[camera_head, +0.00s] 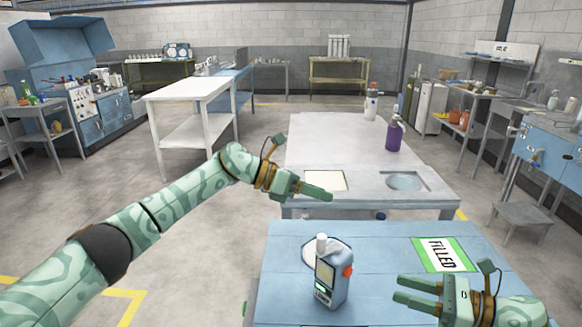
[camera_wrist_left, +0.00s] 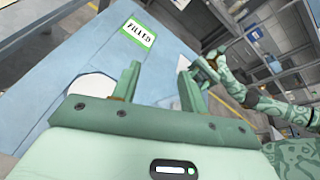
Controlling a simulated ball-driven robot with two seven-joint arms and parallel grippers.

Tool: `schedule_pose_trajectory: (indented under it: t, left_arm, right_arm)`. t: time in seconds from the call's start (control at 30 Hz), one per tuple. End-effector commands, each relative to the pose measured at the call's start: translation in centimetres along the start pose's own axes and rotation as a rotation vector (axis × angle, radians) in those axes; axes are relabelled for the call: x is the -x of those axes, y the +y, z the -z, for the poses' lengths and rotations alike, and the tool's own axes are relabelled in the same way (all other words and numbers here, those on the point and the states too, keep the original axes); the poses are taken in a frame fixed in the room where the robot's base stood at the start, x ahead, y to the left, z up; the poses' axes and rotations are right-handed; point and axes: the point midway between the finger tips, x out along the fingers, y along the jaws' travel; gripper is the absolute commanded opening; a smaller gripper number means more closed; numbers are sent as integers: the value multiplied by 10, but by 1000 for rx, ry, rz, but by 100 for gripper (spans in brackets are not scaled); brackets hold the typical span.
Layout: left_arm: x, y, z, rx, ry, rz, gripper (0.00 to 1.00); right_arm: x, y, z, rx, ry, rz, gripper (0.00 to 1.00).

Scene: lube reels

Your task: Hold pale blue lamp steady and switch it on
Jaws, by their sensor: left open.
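I cannot make out the lamp in the left wrist view.
A grey table (camera_head: 330,150) beyond holds a purple bottle (camera_head: 394,134) and a white bottle (camera_head: 371,103). The tabletop between lamp and sign is clear.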

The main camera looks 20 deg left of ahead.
Motion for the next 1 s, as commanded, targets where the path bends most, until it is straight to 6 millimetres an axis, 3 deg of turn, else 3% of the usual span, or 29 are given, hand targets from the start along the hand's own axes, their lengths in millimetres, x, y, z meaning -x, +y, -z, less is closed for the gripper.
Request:
schedule_pose_trajectory:
  t: [0.03, 0.1, 0.2, 0.4, 0.5, 0.67, 1.0]
  left_arm:
    - [6, -27, -17, -142, 124, 32, 44]
    - [19, -55, -24, -296, 306, 61, 44]
    - [42, -81, -30, -448, 528, 69, 44]
    - [81, -106, -35, -565, 788, 44, 44]
    - [86, -109, -33, -576, 832, 38, 44]
    - [74, -106, -19, -578, 843, 41, 44]
    - [20, -92, 37, -575, 840, 43, 44]
  right_arm:
    - [0, 0, 0, 0, 0, 0, 36]
    - [0, 0, 0, 0, 0, 0, 36]
    - [0, 0, 0, 0, 0, 0, 36]
    - [0, 0, 0, 0, 0, 0, 36]
    - [0, 0, 0, 0, 0, 0, 36]
    - [0, 0, 0, 0, 0, 0, 36]
    - [0, 0, 0, 0, 0, 0, 36]
